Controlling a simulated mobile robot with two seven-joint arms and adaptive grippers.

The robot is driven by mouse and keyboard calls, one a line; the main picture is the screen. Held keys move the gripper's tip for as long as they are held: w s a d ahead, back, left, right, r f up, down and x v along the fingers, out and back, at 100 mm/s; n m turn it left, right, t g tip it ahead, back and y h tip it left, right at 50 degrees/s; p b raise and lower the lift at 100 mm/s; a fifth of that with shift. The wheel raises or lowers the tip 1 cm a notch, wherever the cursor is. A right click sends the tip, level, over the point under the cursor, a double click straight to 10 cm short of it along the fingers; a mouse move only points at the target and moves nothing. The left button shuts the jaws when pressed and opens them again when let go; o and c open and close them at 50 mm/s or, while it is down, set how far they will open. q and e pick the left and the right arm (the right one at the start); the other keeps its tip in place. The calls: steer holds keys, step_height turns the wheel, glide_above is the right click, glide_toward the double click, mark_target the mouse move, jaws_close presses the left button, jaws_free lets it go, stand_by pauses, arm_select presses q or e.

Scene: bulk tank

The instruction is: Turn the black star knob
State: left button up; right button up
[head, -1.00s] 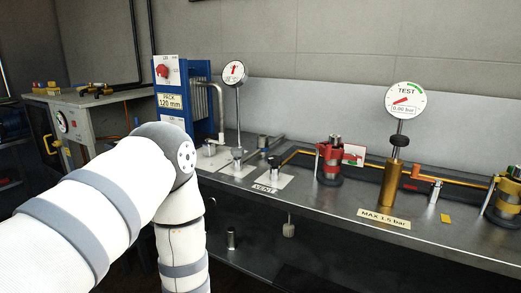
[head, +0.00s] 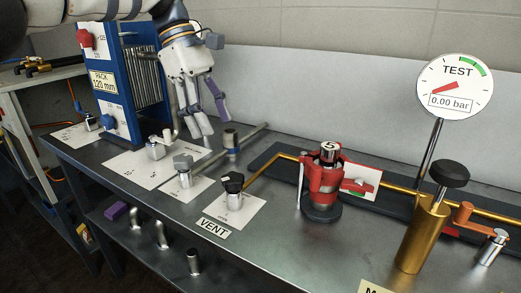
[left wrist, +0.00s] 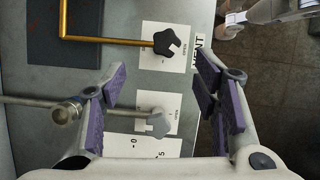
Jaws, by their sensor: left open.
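The black star knob (head: 232,183) sits on a white plate by the VENT label in the head view. It also shows at the top middle of the left wrist view (left wrist: 167,42). My left gripper (head: 208,116) is open and empty, pointing down above the bench, behind and left of the knob. In the left wrist view its purple-padded fingers (left wrist: 160,92) stand wide apart, with the grey star knob (left wrist: 158,124) below the gap and the black knob beyond the fingertips. A pale arm part, possibly my right gripper, shows at the top right there; its jaws are unclear.
The grey star knob (head: 182,162) stands left of the black one. A blue plate pack (head: 130,75) rises at the left. A red valve (head: 320,180), a brass cylinder with black knob (head: 422,235) and the TEST gauge (head: 455,86) stand to the right.

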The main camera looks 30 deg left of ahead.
mark_target(235, 178)
arm_select(q)
steer(key=x, duration=0.7)
steer(key=s+x, duration=0.1)
steer(key=x, duration=0.3)
steer(key=shift+d+f, duration=0.2)
steer(key=shift+d, duration=0.05)
steer(key=c, duration=1.2)
steer(key=shift+o, duration=0.2)
